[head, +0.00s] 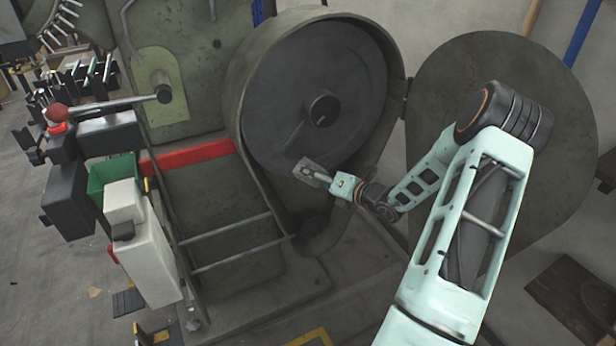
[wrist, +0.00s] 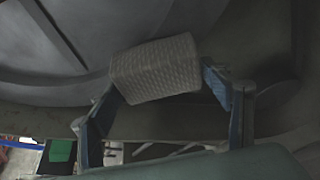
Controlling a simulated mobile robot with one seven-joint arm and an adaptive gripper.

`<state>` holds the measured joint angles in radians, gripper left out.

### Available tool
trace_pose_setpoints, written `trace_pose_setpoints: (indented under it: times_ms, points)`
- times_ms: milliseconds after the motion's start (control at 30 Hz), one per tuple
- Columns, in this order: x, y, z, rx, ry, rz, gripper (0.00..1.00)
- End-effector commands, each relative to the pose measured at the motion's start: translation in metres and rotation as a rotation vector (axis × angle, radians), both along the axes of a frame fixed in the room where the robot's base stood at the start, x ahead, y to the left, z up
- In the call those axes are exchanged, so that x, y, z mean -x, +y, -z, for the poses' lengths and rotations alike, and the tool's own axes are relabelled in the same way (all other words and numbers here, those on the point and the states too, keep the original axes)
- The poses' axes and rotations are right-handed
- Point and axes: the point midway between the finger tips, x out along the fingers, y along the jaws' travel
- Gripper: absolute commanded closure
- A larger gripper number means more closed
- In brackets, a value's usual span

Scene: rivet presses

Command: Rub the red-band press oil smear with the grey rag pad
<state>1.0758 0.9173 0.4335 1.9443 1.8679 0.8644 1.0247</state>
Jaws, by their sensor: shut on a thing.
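The grey rag pad (wrist: 155,70) has a woven surface and sits between the two blue fingers of my gripper (wrist: 160,84) in the wrist view. My gripper (head: 325,178) is shut on the pad. In the head view the pad (head: 309,170) is a small grey block at the gripper's tip, in front of the lower edge of the big dark wheel (head: 345,85). The red-band press (head: 190,156) carries a red stripe left of the wheel housing. I cannot tell whether the pad touches the press. I cannot make out the oil smear; it may be hidden or too dark.
The round cover (head: 545,150) stands open on the right, behind my arm. Metal rails (head: 232,228) run across the press front at the left. A green bin (head: 112,174) and a white box (head: 150,262) stand farther left. A curved housing rim (head: 398,75) surrounds the wheel.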

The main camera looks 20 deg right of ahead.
Motion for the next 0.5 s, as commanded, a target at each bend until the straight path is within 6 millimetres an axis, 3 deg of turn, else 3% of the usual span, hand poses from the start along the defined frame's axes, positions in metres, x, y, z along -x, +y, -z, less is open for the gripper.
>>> trace_pose_setpoints:
  times_ms: [500]
  points:
    - [-0.004, -0.036, -0.001, -0.001, 0.000, 0.001, 0.48]
